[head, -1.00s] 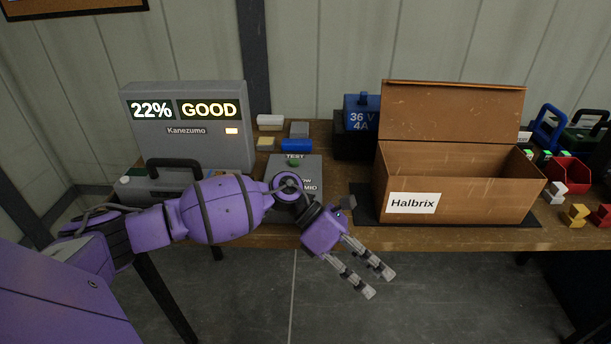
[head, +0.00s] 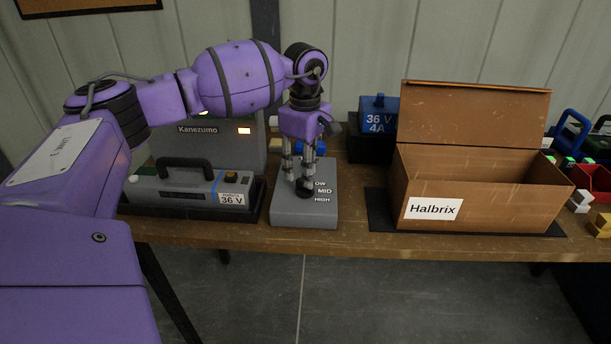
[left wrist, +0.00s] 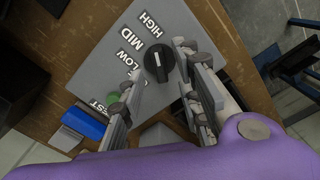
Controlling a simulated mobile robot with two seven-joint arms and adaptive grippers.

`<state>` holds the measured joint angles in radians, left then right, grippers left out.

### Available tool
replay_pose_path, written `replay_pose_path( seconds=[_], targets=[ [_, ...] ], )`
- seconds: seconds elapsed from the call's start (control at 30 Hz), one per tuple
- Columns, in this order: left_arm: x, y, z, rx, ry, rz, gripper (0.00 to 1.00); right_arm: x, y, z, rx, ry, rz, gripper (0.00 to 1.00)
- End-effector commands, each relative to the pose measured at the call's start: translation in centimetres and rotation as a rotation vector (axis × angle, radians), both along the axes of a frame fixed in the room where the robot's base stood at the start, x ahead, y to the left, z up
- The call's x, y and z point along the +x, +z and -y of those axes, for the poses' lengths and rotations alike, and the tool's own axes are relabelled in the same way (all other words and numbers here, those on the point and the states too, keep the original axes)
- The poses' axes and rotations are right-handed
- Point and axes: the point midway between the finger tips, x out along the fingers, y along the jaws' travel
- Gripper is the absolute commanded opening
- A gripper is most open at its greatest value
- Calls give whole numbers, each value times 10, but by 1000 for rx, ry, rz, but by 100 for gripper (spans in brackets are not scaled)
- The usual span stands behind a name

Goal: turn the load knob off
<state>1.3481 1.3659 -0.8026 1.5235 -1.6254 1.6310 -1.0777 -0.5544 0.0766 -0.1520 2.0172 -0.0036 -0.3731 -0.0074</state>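The load knob (left wrist: 159,63) is a round black dial with a white mark, on a grey load box (head: 300,213). It also shows in the head view (head: 305,188), partly covered by a finger. LOW, MID and HIGH labels run beside it; the lettering past LOW is mostly hidden. The white mark seems to point toward the HIGH end. My left gripper (head: 297,176) points down over the box. My right gripper is not in view.
A green TEST button (left wrist: 113,97) and a blue block (left wrist: 86,123) are near the left finger. A grey 36 V battery (head: 190,185) stands left of the load box. A Halbrix carton (head: 480,190) stands right. The bench front edge is close below.

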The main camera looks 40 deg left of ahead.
Motion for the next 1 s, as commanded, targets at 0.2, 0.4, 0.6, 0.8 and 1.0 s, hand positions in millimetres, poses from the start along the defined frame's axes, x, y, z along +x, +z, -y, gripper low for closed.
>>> replay_pose_path(
  seconds=[0.2, 0.4, 0.6, 0.8, 1.0],
  targets=[
    [0, -22, 0, -1, 1, 0, 31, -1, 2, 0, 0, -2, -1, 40],
    [0, -26, 0, -2, 1, 1, 31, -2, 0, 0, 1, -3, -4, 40],
    [0, -26, 0, -2, 1, 1, 19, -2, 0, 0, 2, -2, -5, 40],
    [0, -26, 0, -2, 1, 1, 0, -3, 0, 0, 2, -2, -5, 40],
    [0, -25, 0, -2, 6, 0, 0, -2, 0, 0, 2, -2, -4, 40]
  ],
)
